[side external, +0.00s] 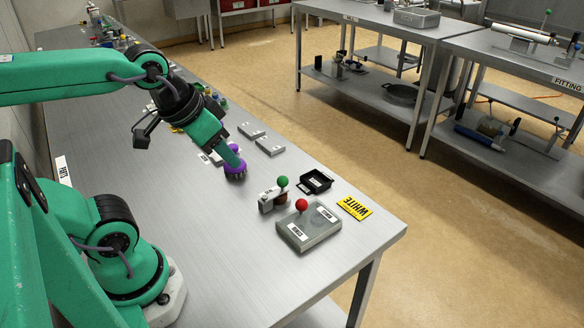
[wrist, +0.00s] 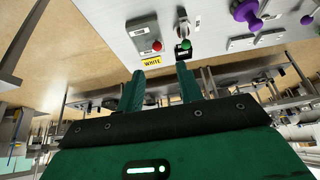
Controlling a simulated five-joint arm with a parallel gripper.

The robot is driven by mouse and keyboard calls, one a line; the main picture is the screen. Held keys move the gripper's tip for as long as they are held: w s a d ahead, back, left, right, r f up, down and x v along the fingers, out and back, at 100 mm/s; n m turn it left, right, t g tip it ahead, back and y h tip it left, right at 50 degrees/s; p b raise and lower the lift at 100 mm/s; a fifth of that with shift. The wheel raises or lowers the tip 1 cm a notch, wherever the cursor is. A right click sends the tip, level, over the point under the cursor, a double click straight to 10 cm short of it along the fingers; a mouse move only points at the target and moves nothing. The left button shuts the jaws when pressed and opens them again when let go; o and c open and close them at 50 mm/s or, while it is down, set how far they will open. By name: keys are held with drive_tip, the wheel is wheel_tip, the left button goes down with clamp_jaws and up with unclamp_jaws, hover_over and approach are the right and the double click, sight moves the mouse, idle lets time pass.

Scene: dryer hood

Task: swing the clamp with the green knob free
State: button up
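The clamp with the green knob (side external: 283,181) stands near the right end of the steel bench, beside a grey bracket (side external: 266,202). The green knob (wrist: 185,44) shows beyond my fingers in the wrist view. My gripper (side external: 236,161) is in the air over the bench, with its fingers pointing down and right in the side view. In the wrist view, my gripper (wrist: 158,72) has its two fingers apart with nothing between them. It is clear of the green knob. The clamp's lower part is small and partly hidden.
A red knob (side external: 301,204) stands on a grey box (side external: 310,233) close by. A black tray (side external: 317,182) and a yellow WHITE label (side external: 355,208) lie beside the clamp. A purple knobbed part (side external: 236,174) is under my gripper in the side view. The bench's front left is clear.

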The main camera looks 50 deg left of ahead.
drive_tip(key=o, duration=0.3)
drive_tip(key=m+g, duration=0.3)
drive_tip(key=m, duration=1.2)
approach(281, 178)
drive_tip(key=shift+w+d+f+m, duration=0.1)
drive_tip(key=shift+w+f+m, duration=0.15)
drive_tip(key=shift+f, duration=0.2)
drive_tip(key=shift+w+d+f+m, duration=0.1)
drive_tip(key=shift+w+f+m, duration=0.1)
drive_tip(key=shift+f, duration=0.25)
drive_tip(key=shift+f, duration=0.1)
drive_tip(key=shift+a+x, duration=0.2)
drive_tip(key=shift+x, duration=3.6)
drive_tip(key=shift+s, duration=0.15)
drive_tip(key=shift+c, duration=0.4)
